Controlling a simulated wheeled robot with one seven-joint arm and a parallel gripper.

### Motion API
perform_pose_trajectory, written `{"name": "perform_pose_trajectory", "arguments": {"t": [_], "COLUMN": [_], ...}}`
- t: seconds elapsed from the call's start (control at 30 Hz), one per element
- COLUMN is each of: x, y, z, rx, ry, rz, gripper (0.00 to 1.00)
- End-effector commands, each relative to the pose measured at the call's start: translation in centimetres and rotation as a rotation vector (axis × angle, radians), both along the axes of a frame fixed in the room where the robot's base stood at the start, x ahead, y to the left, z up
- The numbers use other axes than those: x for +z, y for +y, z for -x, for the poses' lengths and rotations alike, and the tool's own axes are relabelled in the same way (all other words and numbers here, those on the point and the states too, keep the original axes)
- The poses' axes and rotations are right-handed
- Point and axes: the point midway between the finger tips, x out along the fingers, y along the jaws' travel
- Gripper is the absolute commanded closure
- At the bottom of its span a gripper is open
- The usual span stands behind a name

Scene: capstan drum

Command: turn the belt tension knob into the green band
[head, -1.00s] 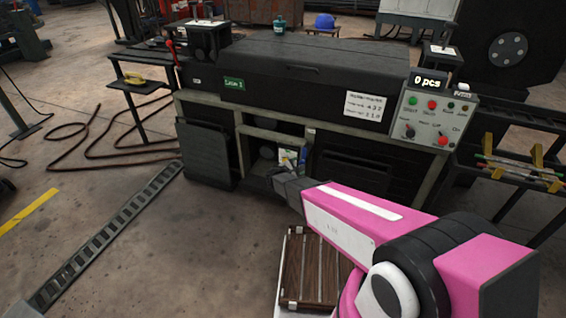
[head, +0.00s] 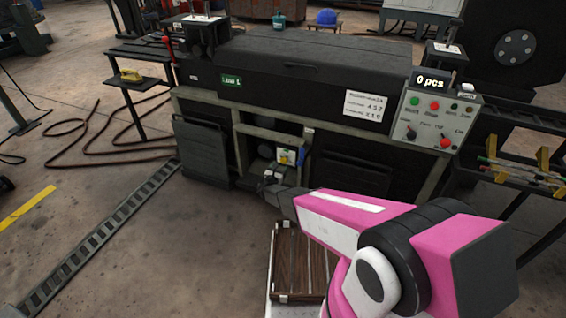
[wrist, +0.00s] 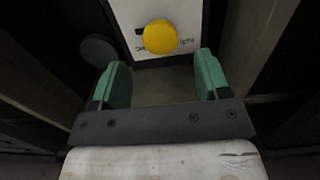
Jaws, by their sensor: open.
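A round yellow knob (wrist: 160,36) sits on a white plate (wrist: 128,14) with dark lettering in the wrist view. The plate also shows small in the head view (head: 286,156), inside the open bay under the machine. My gripper (wrist: 162,78) is open, with its two green fingertips apart and nothing between them. The knob lies ahead of the fingertips, roughly centred between them, not touched. In the head view my gripper (head: 271,181) is at the front of the bay, below and left of the plate. I cannot make out a green band or a pointer.
A dark round part (wrist: 99,49) is left of the plate. Frame posts (head: 240,148) bound the bay on both sides. A control panel (head: 433,118) with buttons is at the upper right. A wooden slatted crate (head: 284,262) stands below my arm. The floor at left is mostly open.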

Motion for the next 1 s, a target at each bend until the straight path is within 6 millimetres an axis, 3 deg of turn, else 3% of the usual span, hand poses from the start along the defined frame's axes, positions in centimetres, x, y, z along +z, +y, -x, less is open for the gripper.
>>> {"name": "perform_pose_trajectory", "arguments": {"t": [0.1,0.3,0.77,0.87,0.93,1.0], "x": [-0.1,-0.1,0.0,0.0,0.0,0.0], "y": [-0.7,-1.7,-2.1,-2.1,-2.1,-2.1], "z": [-2.3,-4.7,-5.8,-5.8,-5.8,-5.7], "rx": [-0.002,-0.001,-0.001,-0.001,-0.001,-0.001], "ry": [-0.001,-0.001,0.000,0.000,0.000,0.000], "rz": [-0.002,-0.002,-0.002,-0.002,-0.002,-0.003], "gripper": [0.31,0.31,0.31,0.57,0.80,0.80]}}
